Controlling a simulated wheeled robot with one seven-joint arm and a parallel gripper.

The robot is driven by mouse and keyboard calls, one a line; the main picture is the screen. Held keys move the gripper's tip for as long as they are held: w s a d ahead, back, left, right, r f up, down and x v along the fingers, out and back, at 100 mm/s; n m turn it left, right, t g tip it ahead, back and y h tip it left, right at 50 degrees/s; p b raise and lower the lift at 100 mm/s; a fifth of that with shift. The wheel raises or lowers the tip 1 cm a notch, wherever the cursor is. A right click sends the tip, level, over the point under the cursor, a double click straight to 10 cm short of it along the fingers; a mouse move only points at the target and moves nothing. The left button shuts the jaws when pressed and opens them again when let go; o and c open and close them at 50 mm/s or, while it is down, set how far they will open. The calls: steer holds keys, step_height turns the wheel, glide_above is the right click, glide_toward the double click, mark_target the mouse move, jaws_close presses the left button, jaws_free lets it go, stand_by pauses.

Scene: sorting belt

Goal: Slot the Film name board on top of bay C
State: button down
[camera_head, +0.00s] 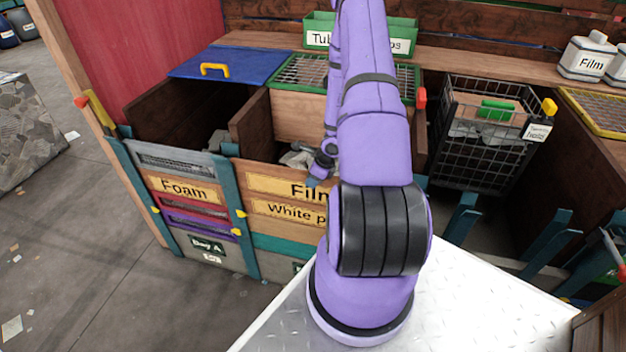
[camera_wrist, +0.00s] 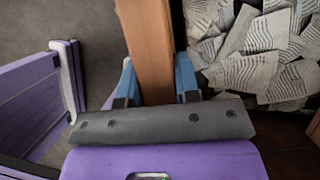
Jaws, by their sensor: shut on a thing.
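The Film name board (camera_head: 300,187) is an orange-yellow sign at the top front of the middle bay, directly above a White p... board (camera_head: 290,212). My arm hides its right part. In the wrist view my gripper (camera_wrist: 158,82) is shut on an orange-brown board (camera_wrist: 150,45), seen along its top edge between the blue fingertips; it appears to be the Film board. In the head view only a bit of my gripper (camera_head: 314,180) shows beside my arm. The bay to the right (camera_head: 505,225), probably bay C, has teal posts at its front; no bay C label is readable.
White scraps (camera_wrist: 265,55) fill the bay beside my gripper. A black wire basket (camera_head: 488,135) hangs at the right bay's back. Open floor (camera_head: 90,250) lies left.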

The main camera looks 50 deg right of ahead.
step_height(320, 180, up, 20)
stand_by(0.6)
steer(key=shift+f, duration=0.1)
